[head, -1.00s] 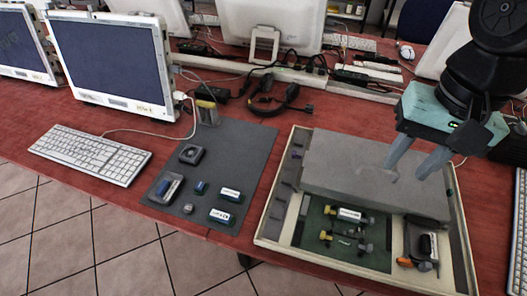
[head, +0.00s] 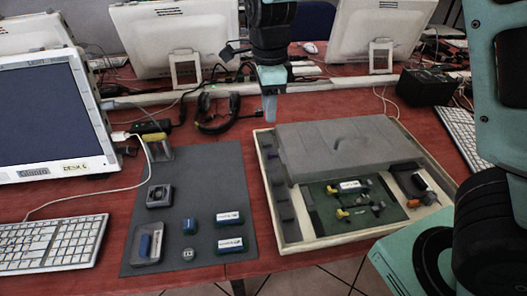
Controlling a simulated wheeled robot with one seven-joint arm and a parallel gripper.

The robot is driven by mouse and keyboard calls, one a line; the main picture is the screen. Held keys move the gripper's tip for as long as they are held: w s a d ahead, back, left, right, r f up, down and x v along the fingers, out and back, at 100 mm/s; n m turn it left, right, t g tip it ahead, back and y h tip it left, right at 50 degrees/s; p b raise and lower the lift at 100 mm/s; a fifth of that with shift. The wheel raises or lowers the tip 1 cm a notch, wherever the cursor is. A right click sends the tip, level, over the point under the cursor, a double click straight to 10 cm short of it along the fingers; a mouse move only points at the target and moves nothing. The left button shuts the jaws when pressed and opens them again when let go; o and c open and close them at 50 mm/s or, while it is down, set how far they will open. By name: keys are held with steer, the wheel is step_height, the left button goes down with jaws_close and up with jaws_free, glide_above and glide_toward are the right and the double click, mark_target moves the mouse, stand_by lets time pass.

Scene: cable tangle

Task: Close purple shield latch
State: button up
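A large grey shield cover (head: 350,148) lies over the back part of a shallow cream-walled tray (head: 275,210). In front of it a green circuit board (head: 372,212) shows, with a white-labelled part and yellow-ended pieces. Several small dark grey pieces (head: 285,200) sit along the tray's left strip; I cannot make out a clearly purple latch. My gripper (head: 270,108) hangs pointing down at the tray's back left corner, in front of the cable ledge. Its fingers overlap in this view, so their gap is hidden. I see nothing held.
A dark mat (head: 205,165) left of the tray holds several small parts. A keyboard (head: 60,243) and a monitor (head: 50,125) stand further left. A headset (head: 215,112) and cables lie behind. A black box (head: 427,87) stands back right. The red table between mat and tray is clear.

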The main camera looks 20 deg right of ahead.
mark_target(269, 154)
step_height(269, 154, down, 14)
steer(key=shift+d+r+b, duration=0.1)
steer(key=shift+r+b, duration=0.05)
steer(key=shift+b, duration=0.9)
jaws_close()
